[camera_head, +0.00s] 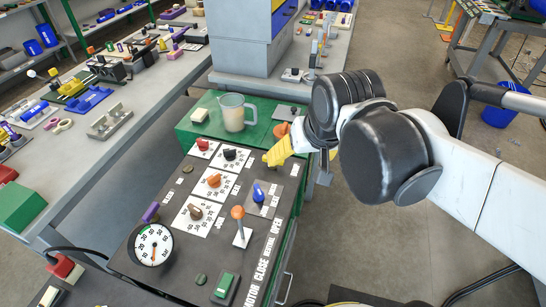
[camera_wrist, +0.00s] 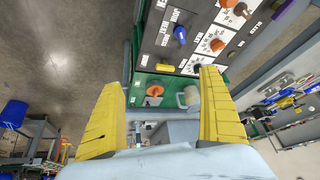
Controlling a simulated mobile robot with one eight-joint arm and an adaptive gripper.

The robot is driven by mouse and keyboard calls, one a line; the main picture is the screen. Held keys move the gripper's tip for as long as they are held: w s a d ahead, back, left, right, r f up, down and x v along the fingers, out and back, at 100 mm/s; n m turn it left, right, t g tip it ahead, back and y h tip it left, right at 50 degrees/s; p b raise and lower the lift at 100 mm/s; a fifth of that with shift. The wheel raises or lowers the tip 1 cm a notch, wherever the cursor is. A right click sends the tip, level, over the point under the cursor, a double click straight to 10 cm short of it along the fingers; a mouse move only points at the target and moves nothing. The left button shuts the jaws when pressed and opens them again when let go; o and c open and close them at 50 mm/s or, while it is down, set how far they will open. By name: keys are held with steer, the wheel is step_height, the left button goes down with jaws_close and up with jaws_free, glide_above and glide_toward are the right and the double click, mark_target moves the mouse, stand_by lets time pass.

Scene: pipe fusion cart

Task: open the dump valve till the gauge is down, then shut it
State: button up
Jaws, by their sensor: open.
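The round white gauge (camera_head: 154,245) stands at the near left corner of the dark control panel (camera_head: 185,267); its numbers are too small to read surely. A purple knob (camera_head: 151,212) is just behind it. A blue lever (camera_head: 259,193) stands on a grey plate at the panel's right side and shows upright in the wrist view (camera_wrist: 180,34). No dump label is legible, so I cannot tell which handle is the valve. My gripper (camera_head: 278,152) is over the panel's far right edge. In the wrist view its yellow fingers (camera_wrist: 162,82) are wide apart, with nothing between them held.
An orange-topped lever (camera_head: 238,213), a green switch (camera_head: 226,286) and several dial knobs stand on the panel. A clear jug (camera_head: 233,112) sits on the green surface behind. A crowded bench (camera_head: 75,165) runs along the left. Open floor lies to the right.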

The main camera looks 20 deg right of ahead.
steer(key=w+f+m+g+p, duration=0.1)
steer(key=w+f+m+g, duration=0.15)
steer(key=w, duration=0.95)
steer(key=w+f+m+g+p, duration=0.1)
steer(key=w+f+m+g, duration=0.2)
steer(key=w+f, duration=0.65)
steer(key=f+b, duration=0.1)
steer(key=f, duration=0.2)
steer(key=f+b, duration=0.1)
steer(key=f, duration=0.3)
steer(key=f+b, duration=0.2)
steer(key=f, duration=0.2)
steer(key=shift+w+d, duration=0.2)
steer(key=shift+w, duration=0.05)
steer(key=c, duration=1.2)
